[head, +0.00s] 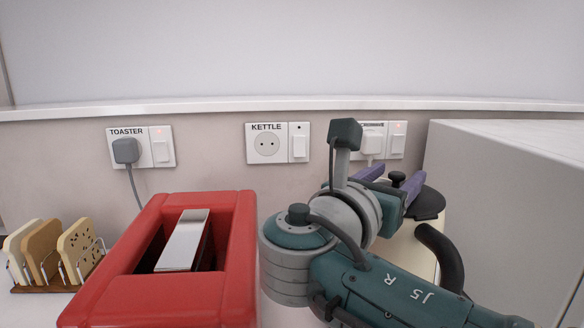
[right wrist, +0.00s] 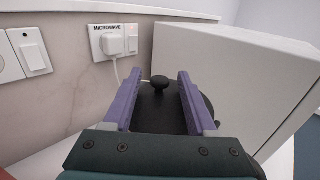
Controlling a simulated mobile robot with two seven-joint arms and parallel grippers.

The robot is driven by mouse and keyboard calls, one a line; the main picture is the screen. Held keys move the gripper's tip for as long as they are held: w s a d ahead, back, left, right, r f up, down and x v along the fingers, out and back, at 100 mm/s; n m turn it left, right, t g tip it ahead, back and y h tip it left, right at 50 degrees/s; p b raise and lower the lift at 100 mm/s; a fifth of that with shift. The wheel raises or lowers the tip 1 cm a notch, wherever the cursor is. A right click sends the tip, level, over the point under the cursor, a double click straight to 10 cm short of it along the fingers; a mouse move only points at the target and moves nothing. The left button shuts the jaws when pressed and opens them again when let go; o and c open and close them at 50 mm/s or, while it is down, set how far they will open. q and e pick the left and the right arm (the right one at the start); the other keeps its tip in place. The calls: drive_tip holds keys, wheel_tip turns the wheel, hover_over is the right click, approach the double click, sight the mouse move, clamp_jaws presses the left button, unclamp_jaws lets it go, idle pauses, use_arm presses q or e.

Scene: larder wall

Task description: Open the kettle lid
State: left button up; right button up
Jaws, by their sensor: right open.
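The kettle (head: 422,245) is cream with a black handle (head: 442,258), and stands at the right, partly hidden behind my right arm. Its black lid (head: 430,204) is on top and looks closed, with a round black knob (head: 397,178). My right gripper (head: 392,181) is open over the lid, its purple fingers on either side of the knob in the picture. In the right wrist view, the knob (right wrist: 160,82) shows between the open fingertips (right wrist: 158,75), with a gap on both sides. Whether the fingers touch the lid is unclear. My left gripper is not in view.
A large white box-like unit (head: 510,190) stands close right of the kettle. A red toaster (head: 245,260) stands left of my arm, with a rack of bread-like slices (head: 43,254) farther left. Labelled sockets, including the empty kettle socket (head: 266,145), line the wall behind.

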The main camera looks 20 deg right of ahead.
drive_tip(key=shift+w+d, duration=0.3)
drive_tip(key=shift+d, duration=0.2)
drive_tip(key=shift+c, duration=0.2)
clamp_jaws()
idle(0.9)
